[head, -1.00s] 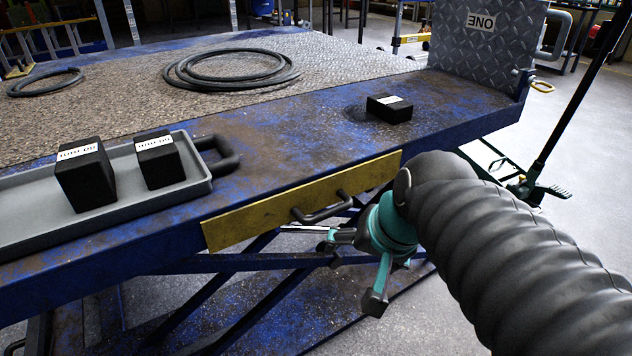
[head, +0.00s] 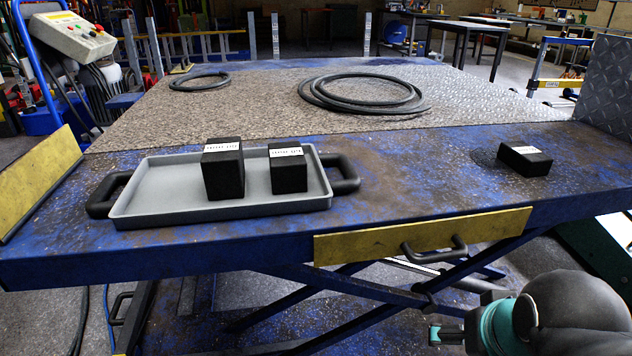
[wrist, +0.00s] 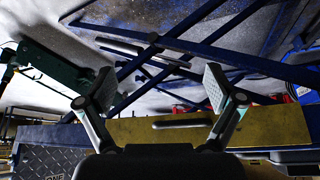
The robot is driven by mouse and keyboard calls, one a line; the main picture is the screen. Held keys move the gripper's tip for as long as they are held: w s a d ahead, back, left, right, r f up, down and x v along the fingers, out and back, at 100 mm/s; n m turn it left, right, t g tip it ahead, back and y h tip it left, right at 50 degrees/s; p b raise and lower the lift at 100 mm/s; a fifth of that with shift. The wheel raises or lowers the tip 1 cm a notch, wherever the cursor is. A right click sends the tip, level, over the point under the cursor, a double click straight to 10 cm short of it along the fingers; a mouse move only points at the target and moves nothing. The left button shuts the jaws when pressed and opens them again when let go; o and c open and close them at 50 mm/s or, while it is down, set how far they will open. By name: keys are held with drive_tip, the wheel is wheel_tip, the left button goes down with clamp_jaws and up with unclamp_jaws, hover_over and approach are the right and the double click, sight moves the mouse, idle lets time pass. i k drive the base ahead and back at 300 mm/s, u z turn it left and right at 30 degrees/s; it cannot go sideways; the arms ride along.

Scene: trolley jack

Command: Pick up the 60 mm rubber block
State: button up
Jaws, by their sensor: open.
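Three black blocks with white labels stand on the blue lift table. The tallest block (head: 223,172) and a somewhat smaller block (head: 288,170) stand upright, apart, in the grey tray (head: 150,217). A low, flat block (head: 525,160) lies on the bare tabletop to the right. The label print is too small and angled to tell surely which block is the 60 mm one. My gripper (wrist: 158,92) is open and empty in the wrist view, its pads spread apart, with no block between or near them. In the head view it is partly visible at lower right, below the table's front edge.
A yellow front panel (head: 350,246) with a dark handle (head: 435,250) is on the table's edge, close to my arm. A coiled hose (head: 360,95) and a smaller coil (head: 200,82) lie behind. A control box (head: 72,35) stands at far left. The tabletop between tray and flat block is clear.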

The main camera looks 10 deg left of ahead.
sight(287, 162)
drive_tip(key=z, duration=2.45)
drive_tip(key=k, duration=1.75)
drive_tip(key=u, duration=2.45)
